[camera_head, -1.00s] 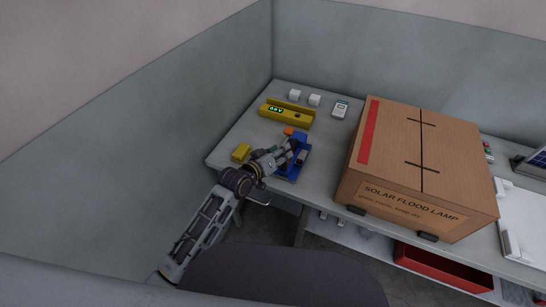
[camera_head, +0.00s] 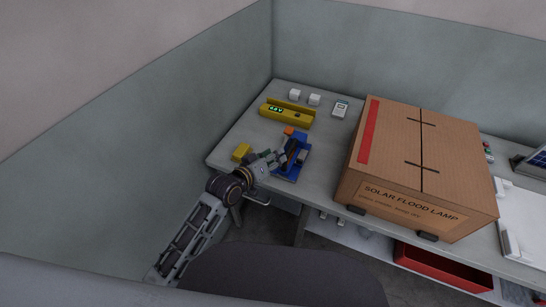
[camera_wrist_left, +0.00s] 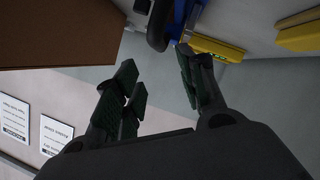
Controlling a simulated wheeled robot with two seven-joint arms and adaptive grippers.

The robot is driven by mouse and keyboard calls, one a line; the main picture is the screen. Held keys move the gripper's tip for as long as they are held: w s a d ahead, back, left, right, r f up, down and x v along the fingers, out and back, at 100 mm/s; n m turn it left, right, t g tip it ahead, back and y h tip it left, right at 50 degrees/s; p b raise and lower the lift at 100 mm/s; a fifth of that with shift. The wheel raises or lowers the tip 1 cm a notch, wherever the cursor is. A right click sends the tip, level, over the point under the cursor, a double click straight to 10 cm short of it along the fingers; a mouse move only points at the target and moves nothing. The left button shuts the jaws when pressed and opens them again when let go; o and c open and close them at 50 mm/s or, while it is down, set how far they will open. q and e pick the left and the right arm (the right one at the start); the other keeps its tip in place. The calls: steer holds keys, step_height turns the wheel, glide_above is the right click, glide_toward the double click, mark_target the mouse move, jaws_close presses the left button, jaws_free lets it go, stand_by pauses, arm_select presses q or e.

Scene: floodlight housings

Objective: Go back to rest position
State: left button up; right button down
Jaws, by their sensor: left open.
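My left gripper (camera_head: 270,157) is at the left front part of the table, just left of a blue fixture (camera_head: 293,160). In the left wrist view my left gripper (camera_wrist_left: 160,85) has its fingers spread apart with nothing between them. The blue fixture (camera_wrist_left: 182,18) shows beyond the fingers there, along with a black rounded part (camera_wrist_left: 157,25). Whether a finger touches the fixture is hard to tell. My right gripper is not in view.
A large cardboard box (camera_head: 425,165) fills the table's middle. A yellow block (camera_head: 241,152) lies near the left gripper. A red bin (camera_head: 440,269) stands below.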

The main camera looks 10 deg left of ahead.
arm_select(q)
steer(key=s+a+f+m+g+y, duration=0.2)
steer(key=s+a+f+g+y, duration=0.2)
steer(key=s+a, duration=0.55)
steer(key=s+a+f+m+g+y, duration=0.1)
steer(key=s+a+f+g+y, duration=0.45)
steer(key=s, duration=0.75)
step_height(320, 180, down, 30)
steer(key=s+a+f+h, duration=0.1)
steer(key=s+a+h, duration=0.1)
steer(key=a, duration=0.1)
steer(key=s+a+f, duration=0.3)
steer(key=s+f, duration=0.7)
steer(key=s+a+f+g, duration=0.1)
steer(key=s+a+f, duration=0.2)
steer(key=s+f, duration=0.6)
steer(key=shift+s+a+f+m, duration=0.3)
steer(key=shift+s+f, duration=0.1)
steer(key=shift+s, duration=0.8)
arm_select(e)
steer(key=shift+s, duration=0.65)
